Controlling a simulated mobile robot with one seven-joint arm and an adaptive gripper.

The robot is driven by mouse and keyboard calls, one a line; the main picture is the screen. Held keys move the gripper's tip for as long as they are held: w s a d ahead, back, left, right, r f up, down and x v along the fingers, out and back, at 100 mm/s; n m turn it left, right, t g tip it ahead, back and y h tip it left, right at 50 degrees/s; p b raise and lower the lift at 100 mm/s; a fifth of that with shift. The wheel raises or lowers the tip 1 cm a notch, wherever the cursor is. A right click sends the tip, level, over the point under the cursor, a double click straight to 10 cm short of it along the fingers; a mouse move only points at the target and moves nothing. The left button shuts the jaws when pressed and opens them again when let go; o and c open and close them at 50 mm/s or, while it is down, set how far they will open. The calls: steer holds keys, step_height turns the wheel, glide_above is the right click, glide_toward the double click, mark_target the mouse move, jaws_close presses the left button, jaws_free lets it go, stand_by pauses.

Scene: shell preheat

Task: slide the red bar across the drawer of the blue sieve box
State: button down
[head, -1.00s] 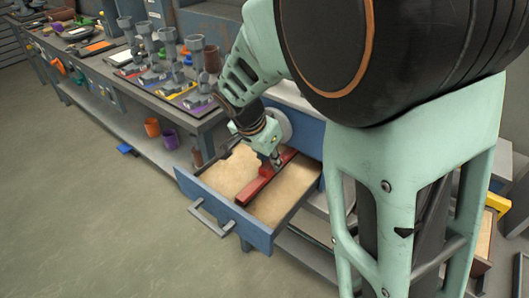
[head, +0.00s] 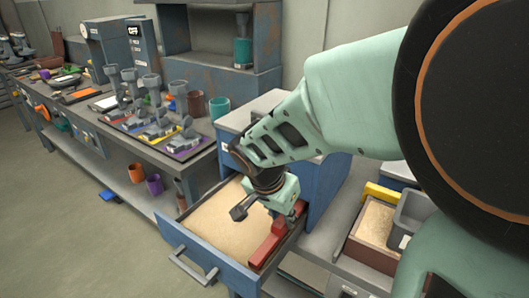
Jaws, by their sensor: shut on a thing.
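The blue sieve box (head: 328,190) stands at the right end of the long bench. Its drawer (head: 207,251) is pulled out and holds a layer of pale sand (head: 215,222). The red bar (head: 264,252) lies in the drawer along its right side, running from near the front wall back toward the box. My gripper (head: 291,222) is over the bar's back part and shut on it; the fingertips are partly hidden by the gripper body. The sand to the left of the bar looks smooth.
A wooden tray (head: 352,251) and a grey bin (head: 408,222) stand right of the drawer. The long bench at left carries several grey stands on coloured mats (head: 187,143). An orange cup (head: 136,173) and a purple cup (head: 155,185) sit on its lower shelf.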

steer(key=shift+s+d, duration=0.1)
steer(key=shift+d, duration=0.15)
steer(key=c, duration=1.7)
jaws_free()
steer(key=shift+a, duration=0.1)
